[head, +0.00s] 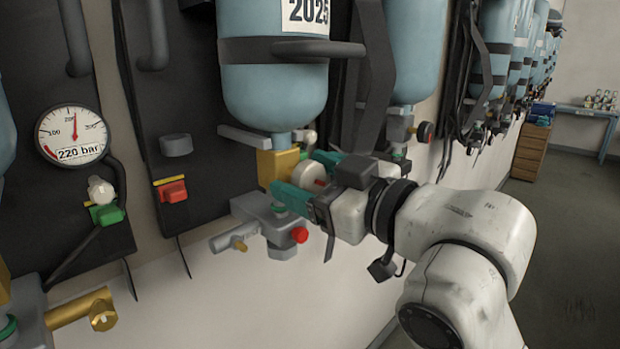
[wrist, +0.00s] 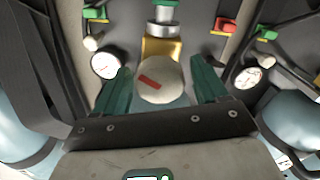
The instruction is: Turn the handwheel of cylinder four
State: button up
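A round cream handwheel (wrist: 160,82) with a red mark on its face sits on a brass valve block (wrist: 162,48). In the head view the handwheel (head: 309,174) is under a pale blue cylinder (head: 275,85) labelled 2025. No cylinder number is readable. My gripper (head: 296,171) has green fingers and reaches in from the right at the wheel. In the wrist view my gripper (wrist: 161,66) is open, one finger on each side of the wheel. A gap shows between the wheel and each finger. Part of the wheel is hidden by my gripper in the head view.
A gauge (head: 72,135) labelled 220 bar hangs at left. A grey manifold with a red knob (head: 300,235) is just below my gripper. More cylinders (head: 500,45) line the wall to the right. Open floor (head: 565,230) lies at far right.

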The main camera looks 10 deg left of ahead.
jog(key=shift+o, duration=0.2)
jog(key=b+v, duration=0.2)
jog(key=v, duration=0.8)
jog(key=shift+s+d, duration=0.25)
jog(key=shift+d, duration=0.05)
dwell(4.2)
